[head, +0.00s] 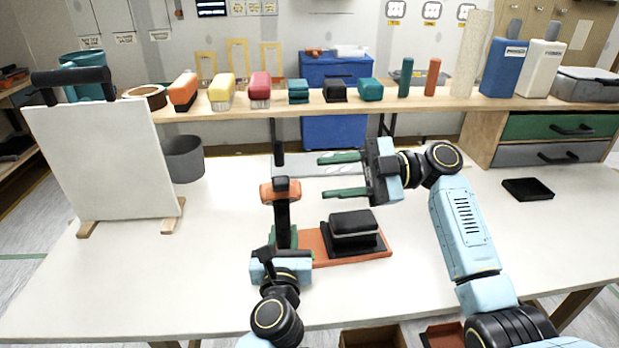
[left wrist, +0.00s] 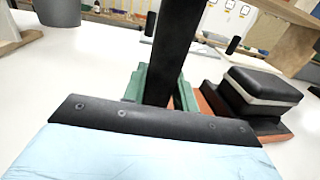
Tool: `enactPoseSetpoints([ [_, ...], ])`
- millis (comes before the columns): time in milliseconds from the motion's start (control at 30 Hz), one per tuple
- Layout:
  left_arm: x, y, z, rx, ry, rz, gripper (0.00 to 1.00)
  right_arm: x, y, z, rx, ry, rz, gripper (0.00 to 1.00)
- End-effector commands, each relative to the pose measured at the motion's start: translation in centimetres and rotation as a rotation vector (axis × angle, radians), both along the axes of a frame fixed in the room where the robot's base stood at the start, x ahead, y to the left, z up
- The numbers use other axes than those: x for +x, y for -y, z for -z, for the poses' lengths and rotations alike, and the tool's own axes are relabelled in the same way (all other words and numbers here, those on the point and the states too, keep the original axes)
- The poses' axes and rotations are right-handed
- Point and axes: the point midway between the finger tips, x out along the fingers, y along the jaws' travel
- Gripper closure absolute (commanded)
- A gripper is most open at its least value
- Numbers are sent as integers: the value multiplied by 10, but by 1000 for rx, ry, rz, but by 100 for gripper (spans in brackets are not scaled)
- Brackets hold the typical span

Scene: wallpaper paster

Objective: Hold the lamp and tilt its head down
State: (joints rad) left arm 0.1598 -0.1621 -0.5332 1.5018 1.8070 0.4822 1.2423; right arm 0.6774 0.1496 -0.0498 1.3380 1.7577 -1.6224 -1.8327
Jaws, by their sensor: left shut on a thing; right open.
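The lamp's black post (head: 283,215) stands on the table front centre, with an orange and black head (head: 281,190) at its top. My left gripper (head: 284,240) is shut around the lower part of the post, its green fingers on either side. In the left wrist view the black post (left wrist: 173,50) rises between the green fingers; the lamp head is out of that view. My right gripper (head: 341,175) is open and empty, to the right of the lamp head and a little above it. Its green fingers point left toward the lamp and are apart from it.
An orange board (head: 376,253) right of the post carries a black block with a pale band (head: 353,224). A white panel (head: 95,165) stands at left, near a grey bin (head: 184,160). A small black tray (head: 527,189) lies at right. A wooden shelf (head: 270,107) crosses the back.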

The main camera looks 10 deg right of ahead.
Motion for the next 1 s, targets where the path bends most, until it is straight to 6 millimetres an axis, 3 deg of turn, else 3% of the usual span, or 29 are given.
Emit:
enactPoseSetpoints([
  [33, -1, -1, 7, 3, -13, -2, 100, 1, 4, 0, 0, 0, 1, 58],
  [467, -1, -1, 7, 3, -13, -2, 100, 1, 8, 0, 1, 0, -1, 58],
  [500, -1, -1, 7, 3, -13, -2, 69, 1, 8, 0, 1, 0, -1, 58],
  [667, -1, -1, 5, 3, -8, -1, 48, 0, 8, 0, 1, 0, -1, 58],
  [1000, -3, 0, 2, 0, -4, 0, 46, 0, 8, 0, 1, 0, -1, 58],
])
